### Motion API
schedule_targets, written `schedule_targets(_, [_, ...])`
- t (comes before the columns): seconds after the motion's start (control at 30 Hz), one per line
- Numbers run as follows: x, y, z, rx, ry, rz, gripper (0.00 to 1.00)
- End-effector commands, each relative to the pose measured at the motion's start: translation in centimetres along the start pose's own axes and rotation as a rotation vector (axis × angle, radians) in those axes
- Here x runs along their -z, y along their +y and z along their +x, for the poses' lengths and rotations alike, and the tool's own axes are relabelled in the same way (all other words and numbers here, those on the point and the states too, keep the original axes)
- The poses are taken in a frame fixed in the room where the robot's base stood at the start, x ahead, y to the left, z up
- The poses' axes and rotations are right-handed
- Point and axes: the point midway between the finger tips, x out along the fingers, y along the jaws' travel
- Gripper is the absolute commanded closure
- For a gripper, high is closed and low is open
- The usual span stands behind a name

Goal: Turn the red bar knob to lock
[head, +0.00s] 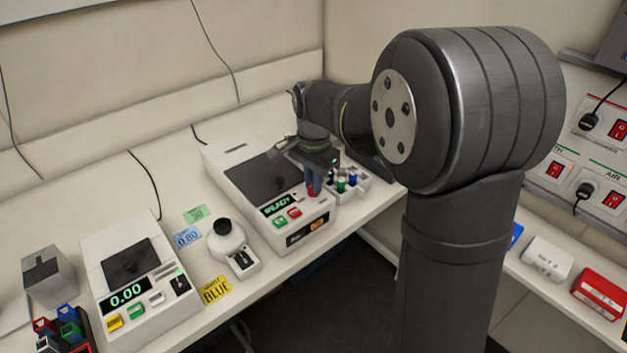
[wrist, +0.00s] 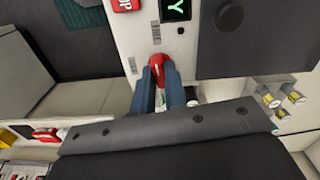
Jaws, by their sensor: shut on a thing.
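The red bar knob (wrist: 157,65) sits on the white panel of the shaker with the green READY display. In the wrist view its rounded end shows between the fingertips of my gripper (wrist: 159,77). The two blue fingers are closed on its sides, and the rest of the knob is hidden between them. In the head view my gripper (head: 314,184) points down at the right front corner of the white shaker (head: 262,225), with a little red showing at the fingers. The lock marking cannot be made out.
A rack with coloured vials (head: 352,186) stands close to the right of my gripper. Green and red buttons (head: 287,217) lie left of it. A white flask device (head: 228,240), coloured cards (head: 215,290) and a second shaker (head: 145,290) stand further left.

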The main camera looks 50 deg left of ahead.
Motion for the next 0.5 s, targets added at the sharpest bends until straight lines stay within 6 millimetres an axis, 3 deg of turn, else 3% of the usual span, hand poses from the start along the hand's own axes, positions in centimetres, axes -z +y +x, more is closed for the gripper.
schedule_targets(0.5, [0.01, -0.01, -0.06, 0.001, 0.001, -0.471, 1.0])
